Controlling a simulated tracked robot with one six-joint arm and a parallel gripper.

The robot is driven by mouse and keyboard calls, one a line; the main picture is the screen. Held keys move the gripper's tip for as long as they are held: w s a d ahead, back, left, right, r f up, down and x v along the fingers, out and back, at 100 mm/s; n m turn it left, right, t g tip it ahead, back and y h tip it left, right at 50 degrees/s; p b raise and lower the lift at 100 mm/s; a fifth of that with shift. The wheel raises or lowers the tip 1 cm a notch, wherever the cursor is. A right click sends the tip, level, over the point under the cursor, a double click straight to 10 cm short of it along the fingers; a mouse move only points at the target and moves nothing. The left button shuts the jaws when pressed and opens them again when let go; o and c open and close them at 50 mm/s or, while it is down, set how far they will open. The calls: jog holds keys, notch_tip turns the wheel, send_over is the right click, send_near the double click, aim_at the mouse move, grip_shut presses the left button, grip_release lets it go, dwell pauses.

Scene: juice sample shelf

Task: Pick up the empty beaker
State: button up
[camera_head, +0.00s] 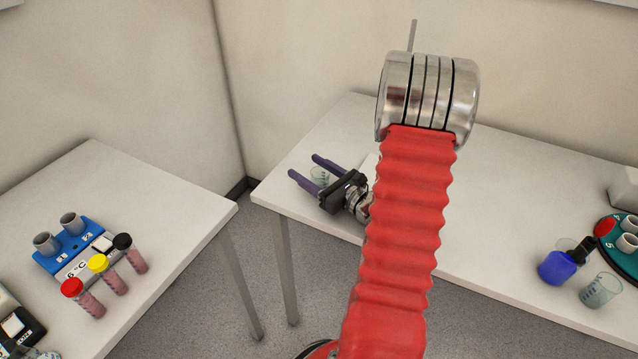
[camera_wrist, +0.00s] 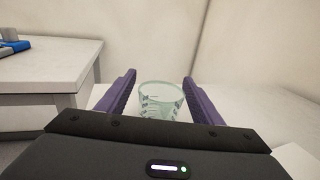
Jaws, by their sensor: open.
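A clear, empty glass beaker (camera_head: 320,176) stands upright near the left end of the right-hand white table (camera_head: 415,187). My gripper (camera_head: 308,167) is open, with its two purple fingers reaching to either side of the beaker. In the wrist view the beaker (camera_wrist: 161,99) sits between the two fingers (camera_wrist: 160,85), a little nearer the right one. Its lower part is hidden behind the gripper body. I cannot tell whether either finger touches the glass. A second clear beaker (camera_head: 601,291) stands at the right front of the same table.
A blue-filled flask (camera_head: 557,268) and a green round rack (camera_head: 622,250) stand at the table's right. A left table (camera_head: 150,200) holds a blue block (camera_head: 68,247) and several capped tubes. A floor gap (camera_head: 262,225) separates the tables.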

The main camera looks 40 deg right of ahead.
jog(key=shift+c, duration=0.4)
jog(key=c, duration=1.1)
jog(key=shift+o, duration=0.2)
jog(key=shift+r, duration=0.15)
notch_tip(320, 180, up, 10)
dwell(0.4)
